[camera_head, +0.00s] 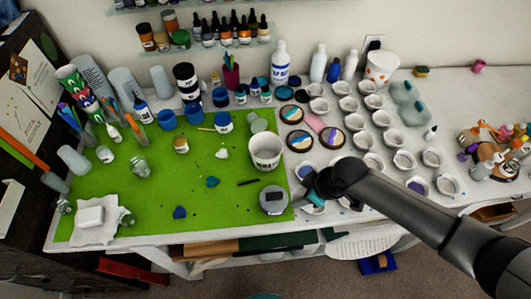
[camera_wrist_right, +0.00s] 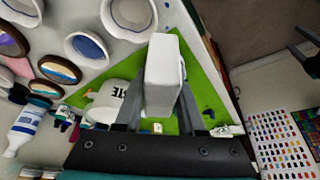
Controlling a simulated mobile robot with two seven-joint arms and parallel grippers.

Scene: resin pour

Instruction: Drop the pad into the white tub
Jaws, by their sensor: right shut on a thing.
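In the right wrist view the right gripper (camera_wrist_right: 161,98) is shut on a pale grey-white block, the pad (camera_wrist_right: 165,62), which sticks out past the fingertips. In the head view I cannot make out the pad at the gripper. The white tub (camera_head: 265,153), with dark lettering, stands on the green mat, behind and left of the gripper. The tub also shows in the wrist view (camera_wrist_right: 104,103), partly behind the fingers. My left gripper is not in view.
A round grey-lidded container (camera_head: 273,201) stands on the green mat (camera_head: 225,225) just left of my gripper. Several small white cups and painted coasters (camera_head: 330,138) fill the area behind and right. A white block (camera_head: 90,216) lies on crumpled paper at the front left.

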